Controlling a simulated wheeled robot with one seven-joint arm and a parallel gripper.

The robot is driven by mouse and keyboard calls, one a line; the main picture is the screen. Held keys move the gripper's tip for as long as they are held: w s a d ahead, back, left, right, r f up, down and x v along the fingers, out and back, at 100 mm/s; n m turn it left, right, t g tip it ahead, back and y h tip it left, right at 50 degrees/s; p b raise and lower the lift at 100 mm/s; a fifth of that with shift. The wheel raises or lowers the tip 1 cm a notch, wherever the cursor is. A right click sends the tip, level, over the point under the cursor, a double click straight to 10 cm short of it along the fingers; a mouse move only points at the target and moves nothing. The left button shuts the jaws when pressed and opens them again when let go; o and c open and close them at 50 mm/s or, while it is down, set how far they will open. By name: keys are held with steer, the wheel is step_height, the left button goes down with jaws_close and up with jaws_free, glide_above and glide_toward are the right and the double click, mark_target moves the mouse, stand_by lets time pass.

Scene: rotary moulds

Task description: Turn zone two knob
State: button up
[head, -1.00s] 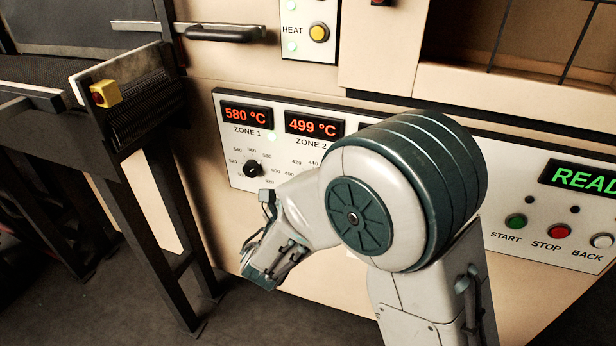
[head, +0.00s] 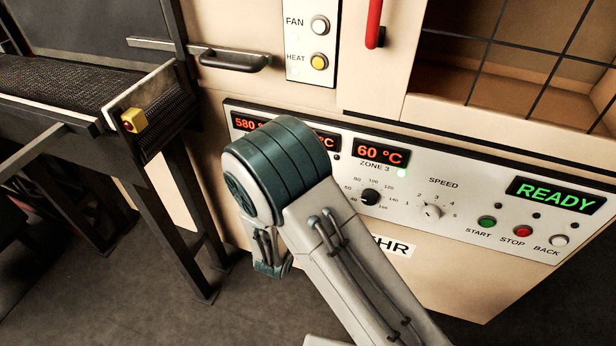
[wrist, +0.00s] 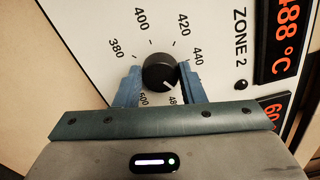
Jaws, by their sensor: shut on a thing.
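The zone 2 knob (wrist: 160,72) is a black round knob on the white control panel in the wrist view. A dial scale with 380, 400, 420 and 440 is printed around it. My gripper (wrist: 158,84) has its two blue fingers on either side of the knob, shut on it. The knob's white pointer mark points down and to the right in the picture. The zone 2 display (wrist: 287,40) reads 488 °C, partly cut off. In the head view my arm hides the zone 2 knob and my gripper's fingers.
The zone 3 knob (head: 370,197) and speed knob (head: 432,212) are to the right on the panel. START (head: 487,222), STOP (head: 523,231) and BACK (head: 558,240) buttons are farther right. A dark conveyor frame (head: 150,105) stands at the left.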

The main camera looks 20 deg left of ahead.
steer(key=shift+n+p, duration=1.2)
steer(key=shift+p, duration=0.15)
steer(key=o, duration=1)
steer(key=s+a, duration=0.1)
steer(key=s, duration=1.2)
steer(key=shift+s+p, duration=0.35)
steer(key=shift+p, duration=0.1)
